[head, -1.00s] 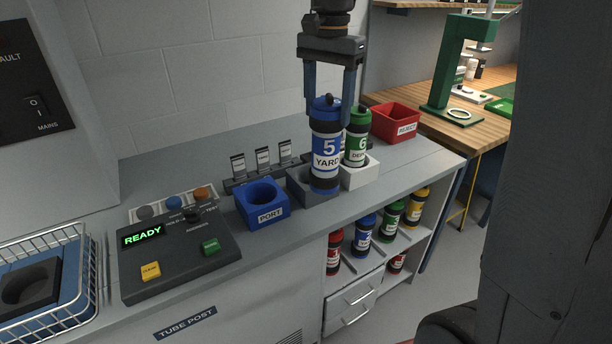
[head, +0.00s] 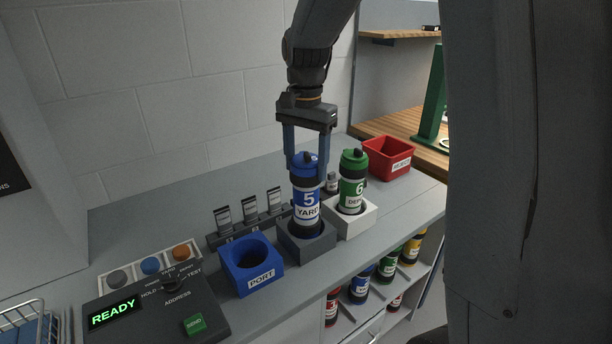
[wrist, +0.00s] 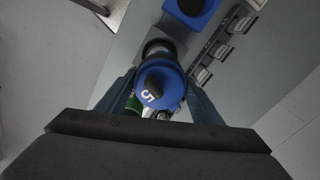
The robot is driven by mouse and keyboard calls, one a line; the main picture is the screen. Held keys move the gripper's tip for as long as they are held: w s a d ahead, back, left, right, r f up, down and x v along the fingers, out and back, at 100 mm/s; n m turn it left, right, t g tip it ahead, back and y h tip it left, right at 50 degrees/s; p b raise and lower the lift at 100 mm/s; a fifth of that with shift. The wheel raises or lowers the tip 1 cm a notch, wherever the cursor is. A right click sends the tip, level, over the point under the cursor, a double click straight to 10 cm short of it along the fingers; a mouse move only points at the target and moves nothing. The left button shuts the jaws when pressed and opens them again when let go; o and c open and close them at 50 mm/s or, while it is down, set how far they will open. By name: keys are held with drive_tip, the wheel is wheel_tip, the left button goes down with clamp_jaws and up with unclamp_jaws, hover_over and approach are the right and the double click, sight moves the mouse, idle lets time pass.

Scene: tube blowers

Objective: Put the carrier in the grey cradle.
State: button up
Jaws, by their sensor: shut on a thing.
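The carrier is a blue capped cylinder marked 5 YARD (head: 306,203). My gripper (head: 306,160) is shut on its upper part from above. The carrier stands about upright, its black lower end in the mouth of the grey cradle (head: 309,246); I cannot tell how deep it sits or whether it touches the bottom. In the wrist view the blue cap marked 5 (wrist: 160,88) lies between my fingers, and the carrier hides most of the cradle.
The empty blue PORT cradle (head: 251,271) is left of the grey one. A white cradle (head: 352,222) holding the green carrier 6 (head: 353,182) is close on the right. A rack of tags (head: 250,213) stands behind. A red bin (head: 388,158) is at right, a READY control box (head: 155,310) at left.

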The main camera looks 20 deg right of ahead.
drive_tip(key=shift+f+p, duration=0.4)
drive_tip(key=shift+f, duration=1.3)
drive_tip(key=o, duration=1.8)
drive_tip(key=shift+f, duration=0.1)
drive_tip(key=shift+c, duration=0.2)
wheel_tip(320, 180, up, 12)
drive_tip(key=b, duration=0.3)
